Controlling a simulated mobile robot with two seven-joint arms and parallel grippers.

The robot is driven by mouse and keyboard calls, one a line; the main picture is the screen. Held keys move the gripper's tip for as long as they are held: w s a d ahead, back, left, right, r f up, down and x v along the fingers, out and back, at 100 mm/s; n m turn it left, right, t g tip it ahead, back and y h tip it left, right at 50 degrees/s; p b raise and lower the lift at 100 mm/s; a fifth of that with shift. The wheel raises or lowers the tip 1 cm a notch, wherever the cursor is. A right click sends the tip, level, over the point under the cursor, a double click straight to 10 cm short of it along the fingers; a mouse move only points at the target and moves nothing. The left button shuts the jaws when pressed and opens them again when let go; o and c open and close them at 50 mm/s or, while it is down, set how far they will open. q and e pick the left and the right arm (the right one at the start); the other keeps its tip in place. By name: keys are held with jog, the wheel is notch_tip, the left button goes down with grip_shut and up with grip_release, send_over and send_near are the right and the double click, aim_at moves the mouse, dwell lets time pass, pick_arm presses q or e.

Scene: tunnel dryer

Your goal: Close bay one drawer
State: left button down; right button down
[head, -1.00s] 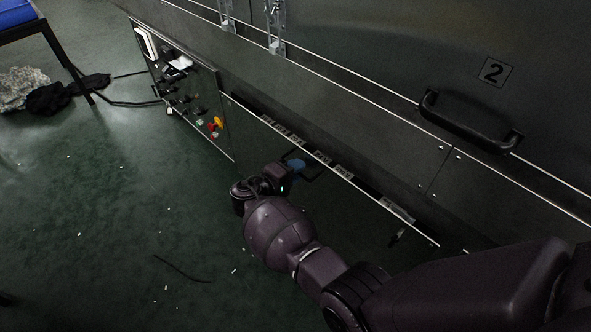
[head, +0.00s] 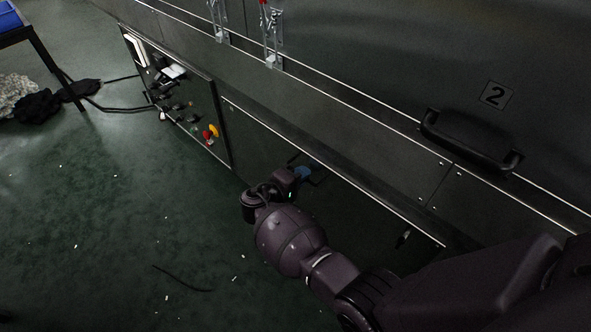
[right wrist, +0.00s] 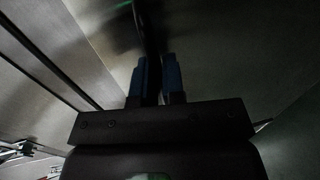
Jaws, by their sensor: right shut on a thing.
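The low dark drawer (head: 258,148) sits under the dryer wall, its long pale top edge running down to the right. Its front now lies close to the panel above, and no open gap shows along the top edge. I cannot tell whether it is fully flush. My right gripper (head: 303,174) is at the front, its blue fingers shut on the black drawer handle (head: 317,182). In the right wrist view the dark handle bar (right wrist: 149,40) runs between the two blue fingers (right wrist: 154,80). My left gripper is not in view.
A control panel (head: 172,93) with red and yellow knobs stands left of the drawer. A black door handle (head: 470,141) is above, beneath a "2" label. A blue-topped table (head: 28,30) and dark cloth (head: 45,105) lie far left. The green floor in front is mostly clear.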

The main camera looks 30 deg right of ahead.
jog(key=shift+w+d+r, duration=0.1)
jog(key=shift+d, duration=0.15)
jog(key=c, duration=1.3)
grip_release()
jog(key=shift+o, duration=0.2)
jog(key=shift+a, duration=0.1)
jog(key=p+v, duration=0.1)
jog(key=v, duration=0.9)
jog(key=shift+a, duration=0.3)
